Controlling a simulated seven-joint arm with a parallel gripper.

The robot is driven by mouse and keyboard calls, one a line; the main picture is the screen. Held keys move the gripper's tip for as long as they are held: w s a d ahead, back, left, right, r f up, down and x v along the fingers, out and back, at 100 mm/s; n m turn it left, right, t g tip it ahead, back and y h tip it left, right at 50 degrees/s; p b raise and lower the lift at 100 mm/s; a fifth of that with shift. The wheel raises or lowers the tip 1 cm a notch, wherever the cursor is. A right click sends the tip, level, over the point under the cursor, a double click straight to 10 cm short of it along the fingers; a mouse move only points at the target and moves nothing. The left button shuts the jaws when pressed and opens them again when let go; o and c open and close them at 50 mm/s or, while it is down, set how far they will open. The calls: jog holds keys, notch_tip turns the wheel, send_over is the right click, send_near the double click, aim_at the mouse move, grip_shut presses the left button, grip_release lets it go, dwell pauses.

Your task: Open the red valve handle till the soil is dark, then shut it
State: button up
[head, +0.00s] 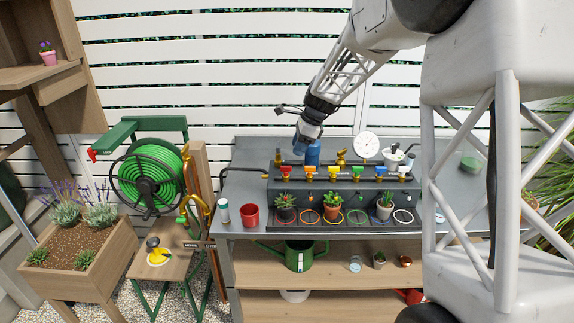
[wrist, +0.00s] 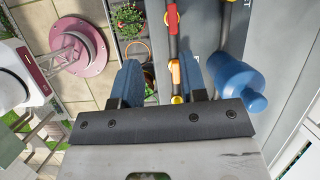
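The red valve handle (head: 283,170) is the leftmost of a row of coloured handles on the dark manifold. In the wrist view the red handle (wrist: 172,18) is at the top, beyond the fingertips. My gripper (head: 309,158) is above the manifold, near the orange handle (head: 308,172). In the wrist view its blue fingers (wrist: 160,70) are apart, with nothing held.
Yellow, green, blue and white handles continue to the right. A round gauge (head: 367,146) stands behind the manifold. A red mug (head: 250,215) sits on the grey bench at left.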

aim_at(286, 171)
jog(key=shift+w+a+f+m, duration=0.25)
jog(key=shift+w+f, duration=0.1)
jog(key=shift+w, duration=0.15)
jog(key=shift+w+a+f+m, duration=0.2)
jog(key=shift+w+f, duration=0.1)
jog(key=shift+w, duration=0.15)
jog(key=shift+x, duration=3.9)
jog(key=shift+c, duration=0.4)
grip_shut()
